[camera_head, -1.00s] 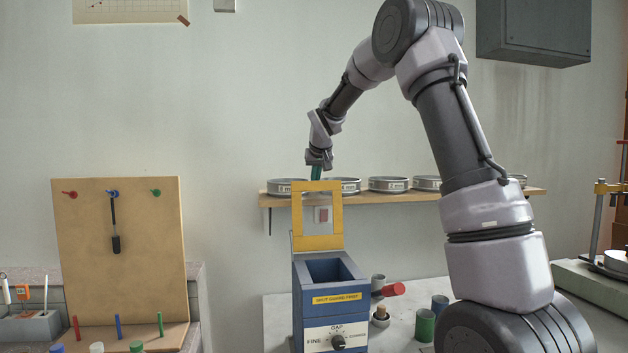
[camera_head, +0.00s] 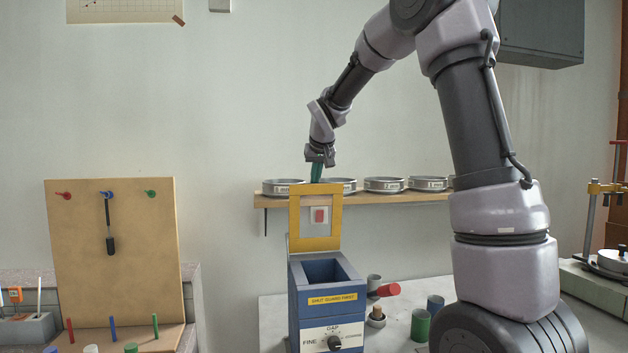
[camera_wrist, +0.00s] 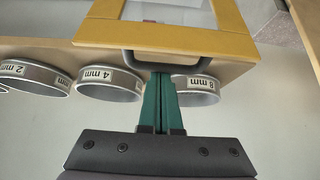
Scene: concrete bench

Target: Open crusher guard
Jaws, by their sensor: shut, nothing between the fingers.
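The blue crusher (camera_head: 328,318) stands on the bench with its top hopper open to view. Its yellow guard frame (camera_head: 334,215) stands upright at the hopper's back edge, swung up clear of the opening. My gripper (camera_head: 316,180) is just above the guard's top edge, with its green fingers pointing down. In the wrist view the fingers (camera_wrist: 160,78) are shut together with nothing between them. Their tips are at the dark handle (camera_wrist: 170,67) on the guard's edge (camera_wrist: 160,38). I cannot tell whether they touch it.
A wall shelf (camera_head: 380,198) with several labelled sieves (camera_head: 385,185) is behind the guard. A red switch (camera_head: 319,215) shows through the frame. A red-ended part (camera_head: 389,290) and a green cup (camera_head: 420,325) are right of the crusher. A tool board (camera_head: 145,250) stands left.

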